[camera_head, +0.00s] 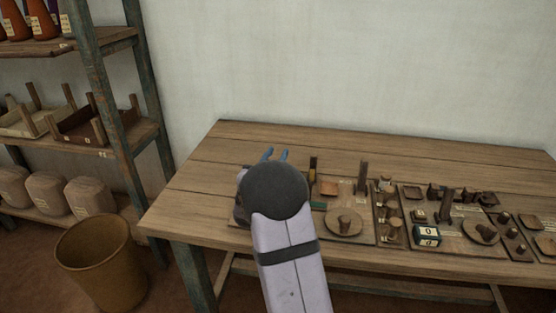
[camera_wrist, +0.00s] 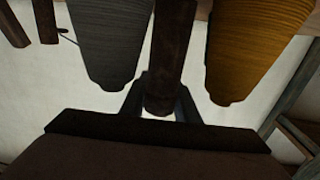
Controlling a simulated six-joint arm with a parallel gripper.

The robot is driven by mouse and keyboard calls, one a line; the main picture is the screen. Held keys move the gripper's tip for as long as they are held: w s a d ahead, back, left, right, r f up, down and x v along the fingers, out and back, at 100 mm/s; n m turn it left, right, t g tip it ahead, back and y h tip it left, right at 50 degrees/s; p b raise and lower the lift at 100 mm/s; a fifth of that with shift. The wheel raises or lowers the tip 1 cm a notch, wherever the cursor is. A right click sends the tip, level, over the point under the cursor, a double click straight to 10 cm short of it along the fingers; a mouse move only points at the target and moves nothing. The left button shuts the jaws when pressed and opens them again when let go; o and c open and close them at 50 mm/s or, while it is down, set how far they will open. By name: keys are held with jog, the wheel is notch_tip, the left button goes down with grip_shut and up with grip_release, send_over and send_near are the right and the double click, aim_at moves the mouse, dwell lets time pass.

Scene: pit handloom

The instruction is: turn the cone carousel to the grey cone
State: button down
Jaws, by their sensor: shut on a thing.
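In the wrist view my gripper (camera_wrist: 160,104) is shut on a dark brown wooden peg (camera_wrist: 171,50), with one finger on each side of it. A grey ribbed cone (camera_wrist: 110,40) is just left of the peg, and a golden-yellow cone (camera_wrist: 256,45) is just right of it. Both cones are apart from my fingers. In the head view my gripper's blue fingertips (camera_head: 274,154) show above the table's left part. My round wrist hides what they hold and most of the carousel. A small dark and yellow upright piece (camera_head: 313,166) shows just right of the wrist.
The wooden table (camera_head: 250,133) is bare along its back and left. Boards with round plates (camera_head: 344,224), small blocks and a number counter (camera_head: 426,236) fill its front right. A shelf rack (camera_head: 110,100) and a brown bin (camera_head: 100,258) stand left.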

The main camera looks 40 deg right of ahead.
jog(key=shift+r, duration=0.1)
jog(key=c, duration=1.4)
grip_release()
jog(key=shift+o, duration=0.2)
jog(key=shift+a, duration=0.1)
jog(key=shift+s+a, duration=0.2)
jog(key=shift+b+v, duration=0.55)
jog(key=shift+v, duration=2.75)
